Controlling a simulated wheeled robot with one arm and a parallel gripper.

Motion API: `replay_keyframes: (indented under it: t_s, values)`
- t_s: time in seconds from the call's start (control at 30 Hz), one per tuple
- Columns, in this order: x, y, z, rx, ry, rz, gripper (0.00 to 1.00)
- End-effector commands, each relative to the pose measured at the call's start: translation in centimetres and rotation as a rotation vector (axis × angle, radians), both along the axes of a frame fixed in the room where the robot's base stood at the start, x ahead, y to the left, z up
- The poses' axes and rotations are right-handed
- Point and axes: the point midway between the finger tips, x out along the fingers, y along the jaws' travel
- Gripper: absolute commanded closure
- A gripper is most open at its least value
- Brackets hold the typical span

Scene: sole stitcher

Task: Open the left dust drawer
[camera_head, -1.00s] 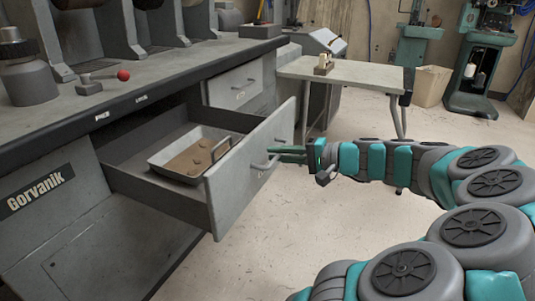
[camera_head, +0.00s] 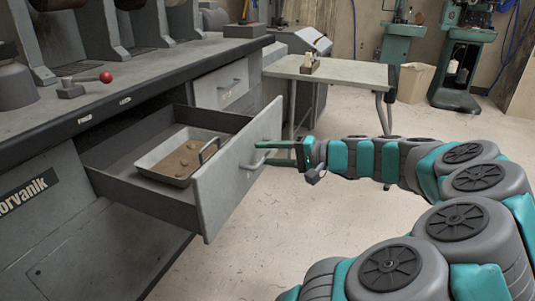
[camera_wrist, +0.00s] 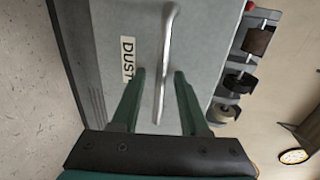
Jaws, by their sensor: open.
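The left dust drawer (camera_head: 222,190) is pulled well out of the grey bench in the head view. A metal tray (camera_head: 150,160) with brown dust and lumps sits inside it. My gripper (camera_head: 272,154) is at the drawer's front, its green fingers pointing at the handle (camera_head: 250,165). In the wrist view, the bar handle (camera_wrist: 166,65) runs between the two open fingers (camera_wrist: 158,95), with a gap on both sides. A "DUST" label (camera_wrist: 128,58) is on the drawer front beside the handle.
A second closed drawer (camera_head: 222,88) is farther along the bench. A small table (camera_head: 335,72) stands beyond it, with a cardboard box (camera_head: 415,82) and green machines behind. The floor in front of the drawer is clear.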

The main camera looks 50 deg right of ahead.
Motion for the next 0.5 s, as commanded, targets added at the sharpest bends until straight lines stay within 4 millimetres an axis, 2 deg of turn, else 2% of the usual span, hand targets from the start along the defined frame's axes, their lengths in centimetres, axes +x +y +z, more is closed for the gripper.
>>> replay_keyframes:
  t_s: [0.5]
  values:
    - [-6.4, -2.4, 1.4, -0.001, 0.001, -0.004, 0.55]
